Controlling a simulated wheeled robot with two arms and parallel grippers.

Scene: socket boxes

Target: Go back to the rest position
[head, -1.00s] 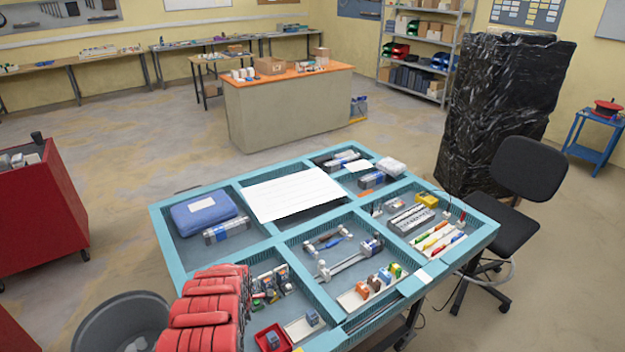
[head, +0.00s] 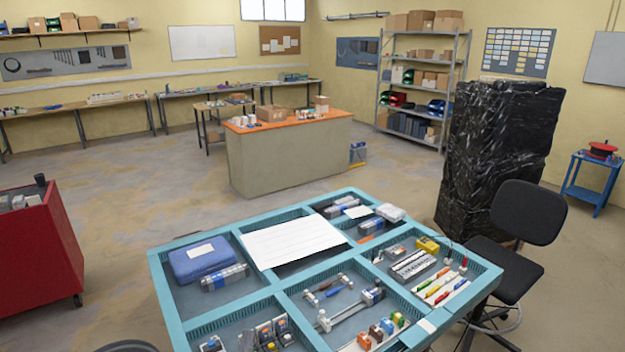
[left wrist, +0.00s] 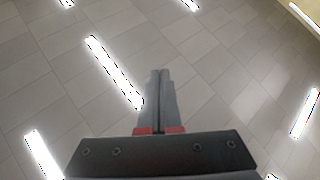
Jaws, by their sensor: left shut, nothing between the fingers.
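My left gripper (left wrist: 160,75) shows in the left wrist view, its two grey fingers pressed together with nothing between them. It points at a plain grey tiled surface with bright light strips, with no object close by. Neither of my grippers shows in the head view. The blue-framed table (head: 163,285) stands in front of me. Its compartments hold a blue case (head: 200,262), a white sheet (head: 292,243), a wrench-like tool (head: 350,308) and several small coloured parts.
A black office chair (head: 517,212) stands at the table's right, before a black wrapped stack (head: 497,150). A red cabinet (head: 38,255) is at the left and a bin rim (head: 128,346) at the bottom edge. Open floor lies between table and orange-topped counter (head: 285,160).

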